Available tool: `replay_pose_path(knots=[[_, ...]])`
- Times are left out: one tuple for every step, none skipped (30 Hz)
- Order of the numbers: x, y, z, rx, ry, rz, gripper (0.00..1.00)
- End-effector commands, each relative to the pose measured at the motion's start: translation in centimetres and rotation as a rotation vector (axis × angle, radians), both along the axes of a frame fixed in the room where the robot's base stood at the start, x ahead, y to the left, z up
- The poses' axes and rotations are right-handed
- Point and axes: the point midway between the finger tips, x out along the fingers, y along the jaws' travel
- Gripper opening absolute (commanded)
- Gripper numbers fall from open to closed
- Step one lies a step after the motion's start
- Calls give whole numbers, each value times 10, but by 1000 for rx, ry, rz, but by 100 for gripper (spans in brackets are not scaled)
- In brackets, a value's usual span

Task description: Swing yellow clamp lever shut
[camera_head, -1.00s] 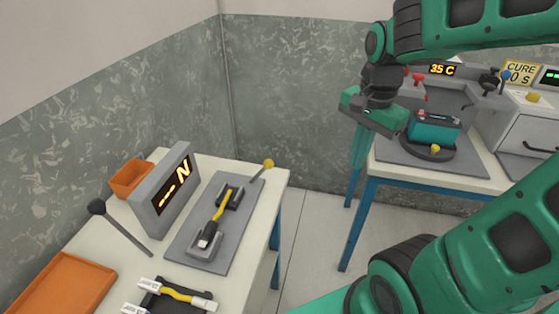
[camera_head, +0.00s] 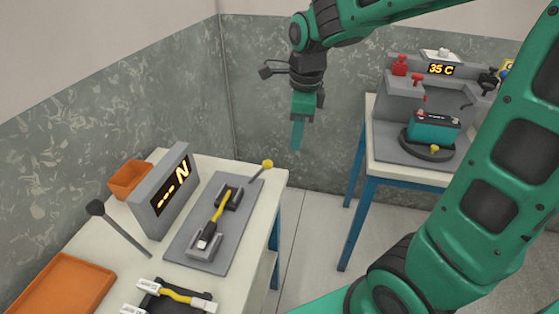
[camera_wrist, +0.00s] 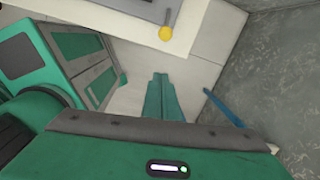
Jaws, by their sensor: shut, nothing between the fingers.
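The yellow-knobbed lever (camera_head: 267,164) stands at the far right corner of the grey plate (camera_head: 182,240) on the left table, its thin rod slanting up to the knob. In the wrist view the yellow knob (camera_wrist: 166,33) is near the top, above the fingers. The fingertips also show in the wrist view (camera_wrist: 160,77).
A grey display block (camera_head: 154,203), a black-knobbed rod (camera_head: 121,228) and two orange trays (camera_head: 128,179) (camera_head: 62,287) share the left table. A teal battery (camera_head: 432,127) sits on the right station. Open floor lies between the tables.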

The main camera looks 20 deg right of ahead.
Motion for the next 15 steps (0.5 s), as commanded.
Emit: replay_pose_path(knots=[[0,0,0,0,0,0,0],[0,0,-1,0,0,0,0],[0,0,-2,0,1,0,0],[0,0,-4,0,1,0,0],[0,0,-6,0,2,1,0],[0,0,-9,-1,4,1,0],[0,0,-13,-1,4,1,0],[1,0,-17,-1,5,1,0],[1,0,-23,-1,6,1,0],[2,0,-28,-1,5,1,0],[2,0,-33,-2,6,1,0],[3,1,-41,-2,6,1,0],[3,1,-46,-1,7,1,0],[4,1,-52,-1,5,1,0],[4,2,-60,-1,7,1,0]])
